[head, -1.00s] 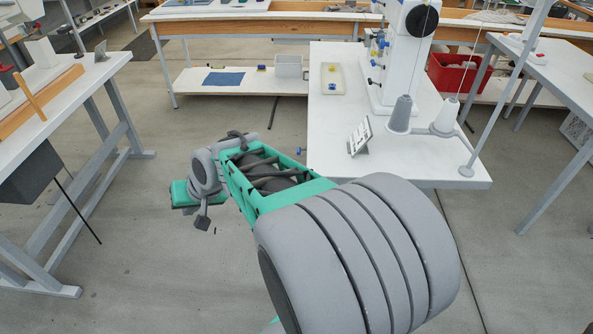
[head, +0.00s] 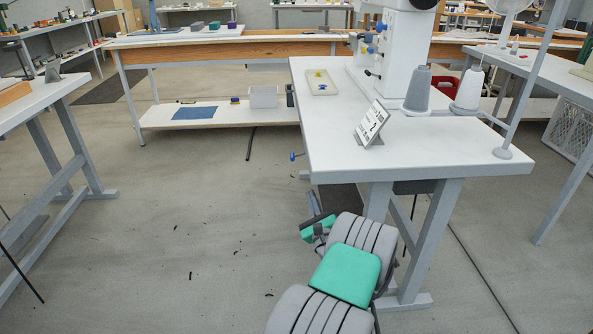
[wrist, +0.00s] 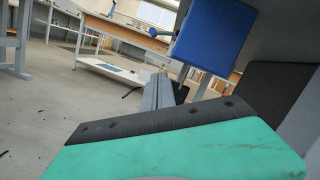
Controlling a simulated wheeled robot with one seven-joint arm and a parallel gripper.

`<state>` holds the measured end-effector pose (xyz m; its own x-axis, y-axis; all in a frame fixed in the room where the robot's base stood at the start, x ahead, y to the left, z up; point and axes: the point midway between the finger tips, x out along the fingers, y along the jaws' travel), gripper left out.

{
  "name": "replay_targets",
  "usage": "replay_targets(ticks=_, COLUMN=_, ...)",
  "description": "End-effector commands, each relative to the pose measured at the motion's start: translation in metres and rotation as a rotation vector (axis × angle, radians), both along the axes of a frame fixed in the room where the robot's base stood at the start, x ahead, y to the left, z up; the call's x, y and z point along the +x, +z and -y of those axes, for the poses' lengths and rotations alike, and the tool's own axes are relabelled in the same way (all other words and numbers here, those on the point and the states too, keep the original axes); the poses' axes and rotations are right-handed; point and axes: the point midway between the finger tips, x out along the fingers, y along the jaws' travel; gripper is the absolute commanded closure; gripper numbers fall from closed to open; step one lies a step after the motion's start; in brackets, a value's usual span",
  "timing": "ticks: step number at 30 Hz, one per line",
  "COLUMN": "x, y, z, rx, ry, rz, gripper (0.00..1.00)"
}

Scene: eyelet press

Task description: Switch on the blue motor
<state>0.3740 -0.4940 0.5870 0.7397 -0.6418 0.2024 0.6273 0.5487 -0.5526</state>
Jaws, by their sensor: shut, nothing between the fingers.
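A blue box-shaped unit (wrist: 212,38), which looks like the blue motor, hangs under a tabletop in the wrist view, close in at the upper right. In the head view it is hidden below the white table. No switch on it can be made out. My gripper (wrist: 158,92) is shut and empty in the wrist view, its grey fingers pointing ahead, below and left of the blue unit and seemingly apart from it. In the head view my gripper (head: 312,202) is small, low beside the left leg of the white table.
The white table (head: 440,152) carries a white press (head: 393,50), two thread cones and a small sign (head: 372,122). A blue-tipped lever (head: 296,156) sticks out left below its edge. Table legs (head: 425,240) stand close to my arm. The floor to the left is open.

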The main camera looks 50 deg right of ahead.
Motion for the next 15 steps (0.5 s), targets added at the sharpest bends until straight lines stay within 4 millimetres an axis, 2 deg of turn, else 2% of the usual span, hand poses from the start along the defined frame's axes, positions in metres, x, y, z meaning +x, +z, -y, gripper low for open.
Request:
replay_targets(ticks=10, x=0.021, y=0.008, z=0.016, rx=0.001, ry=0.004, rz=-0.003, gripper=1.0)
replay_targets(ticks=15, x=0.051, y=0.013, z=0.04, rx=-0.006, ry=0.006, rz=-0.004, gripper=1.0)
